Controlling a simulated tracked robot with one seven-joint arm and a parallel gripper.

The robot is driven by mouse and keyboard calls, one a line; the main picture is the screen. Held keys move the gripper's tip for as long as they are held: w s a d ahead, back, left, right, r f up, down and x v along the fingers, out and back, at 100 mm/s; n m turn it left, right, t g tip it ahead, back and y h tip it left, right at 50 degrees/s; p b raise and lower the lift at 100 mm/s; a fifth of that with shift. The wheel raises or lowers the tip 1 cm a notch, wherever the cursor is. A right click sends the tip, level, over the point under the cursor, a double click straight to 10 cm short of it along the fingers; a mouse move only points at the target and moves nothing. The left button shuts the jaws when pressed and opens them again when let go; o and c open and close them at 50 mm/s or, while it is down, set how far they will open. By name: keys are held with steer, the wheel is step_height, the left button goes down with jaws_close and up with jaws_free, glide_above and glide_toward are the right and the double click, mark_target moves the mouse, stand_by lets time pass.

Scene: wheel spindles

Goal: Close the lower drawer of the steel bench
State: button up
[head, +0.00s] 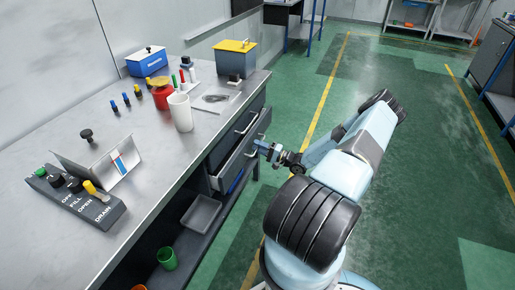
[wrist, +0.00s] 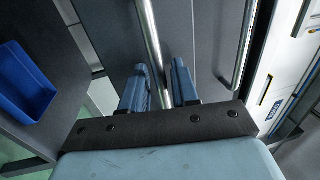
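The steel bench (head: 150,150) stands at the left in the head view, with two drawers at its right end. The lower drawer (head: 229,165) stands out from the bench, its front past the upper drawer's. My gripper (head: 262,147) is at the lower drawer's front. In the wrist view my gripper (wrist: 160,85) has its two blue fingers apart, on either side of a bar handle (wrist: 151,35). I cannot tell whether the fingers touch the bar. A second bar handle (wrist: 245,45) lies to the right of the fingers.
A blue bin (wrist: 22,85) shows at the left of the wrist view, below the drawers. A grey tray (head: 201,212) and a green cup (head: 167,258) are on the lower shelf. A white cup (head: 180,112) stands on the benchtop. The green floor (head: 300,120) beyond the gripper is clear.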

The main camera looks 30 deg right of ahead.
steer(key=shift+c, duration=0.2)
jaws_close()
stand_by(0.3)
